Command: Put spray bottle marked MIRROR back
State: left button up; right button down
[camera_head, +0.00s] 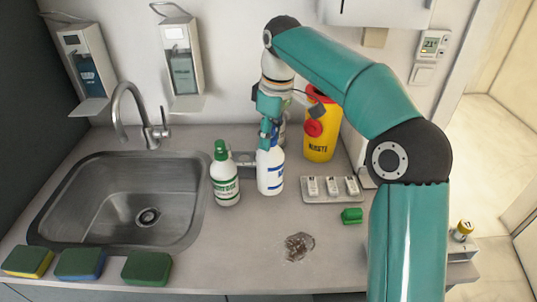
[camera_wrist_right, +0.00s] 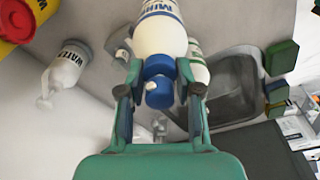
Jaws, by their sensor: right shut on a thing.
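The white spray bottle with blue lettering (camera_head: 270,176) is upright at the counter's middle; whether its base touches the counter is hard to tell. In the right wrist view, its label (camera_wrist_right: 160,28) shows the start of "MIRROR". My right gripper (camera_head: 268,130) comes down from above and is shut on the bottle's blue spray head (camera_wrist_right: 158,72), with a finger on each side. A grey fixture (camera_head: 245,158) shows just left of the bottle, partly hidden. My left gripper is in neither view.
A green-topped white bottle (camera_head: 225,180) stands close on the left, by the sink (camera_head: 120,205). A yellow waste bin (camera_head: 322,128) stands behind right. A bottle marked WATER (camera_wrist_right: 66,70) is nearby. A tray (camera_head: 333,190) and green block (camera_head: 352,215) lie right.

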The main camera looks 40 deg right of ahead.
jog(key=shift+f+b, duration=0.35)
jog(key=shift+f, duration=1.55)
jog(key=shift+f, duration=0.15)
jog(key=c, duration=0.8)
grip_release()
jog(key=r+p, duration=0.1)
jog(key=r, duration=0.6)
jog(key=s+r+p, duration=0.1)
jog(key=r, duration=0.3)
jog(key=shift+d+p, duration=0.25)
jog(key=shift+p, duration=0.1)
jog(key=shift+s+r, duration=0.2)
jog(key=shift+r, duration=0.4)
